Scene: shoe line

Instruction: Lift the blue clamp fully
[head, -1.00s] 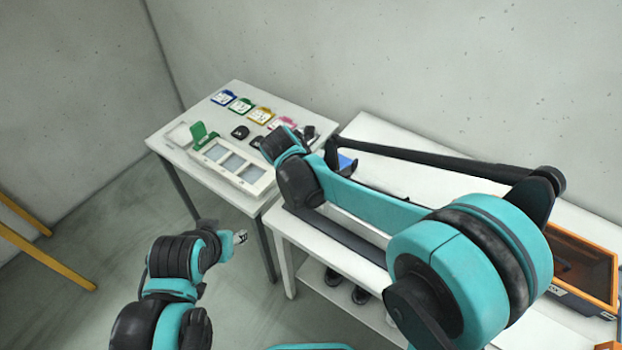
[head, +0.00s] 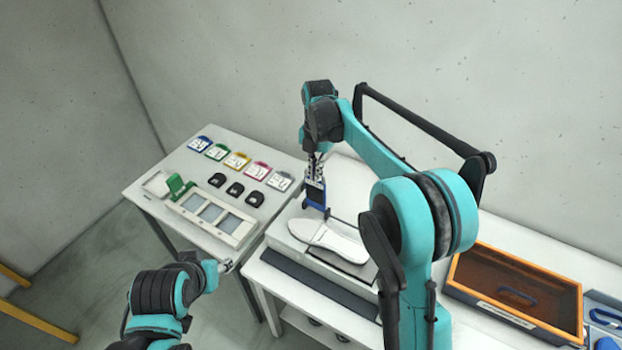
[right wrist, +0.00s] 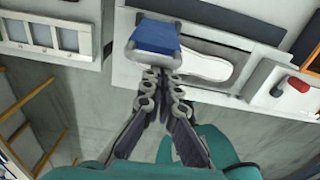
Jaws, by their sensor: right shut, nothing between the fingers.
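The blue clamp (head: 316,196) stands at the left end of the white platform, beside a white shoe sole (head: 340,241). In the right wrist view the clamp (right wrist: 155,37) is a blue block in a pale grey frame, just beyond the fingertips. My right gripper (head: 315,168) is directly above the clamp in the head view. Its fingers (right wrist: 161,84) are shut with nothing between them, close to the frame; whether they touch it I cannot tell. My left gripper (head: 224,266) is low beside the left table, away from the clamp, and too small to read.
The left table holds a white tray with windows (head: 240,231), several coloured cards and black pieces. An orange-rimmed box (head: 455,288) stands on the right of the bench.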

